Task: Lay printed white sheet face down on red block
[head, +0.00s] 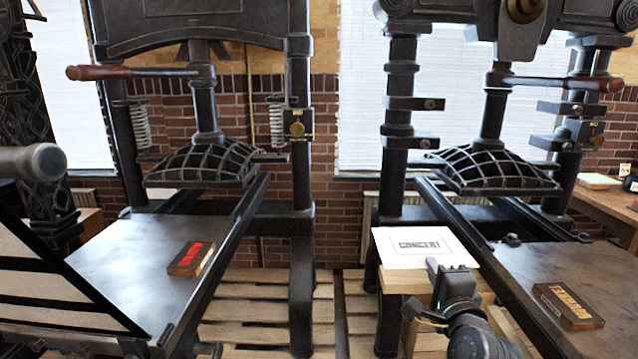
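The white sheet (425,246) lies face up on a light wooden stand (400,279) between the two presses, with black "CONCERT" lettering showing. The red block (191,259), a brown block with red marks on top, lies on the bed of the left press (130,262). My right gripper (447,268) is at the front edge of the sheet, overlapping its lower right part in the head view. Whether its fingers are shut on the paper cannot be made out. My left gripper is not in view.
Another block (568,306) with raised lettering lies on the bed of the right press (535,262). A ribbed platen (205,163) hangs over the left bed, another (497,170) over the right. A hinged frame (55,275) stands tilted at lower left. Wooden pallets (265,305) cover the floor between.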

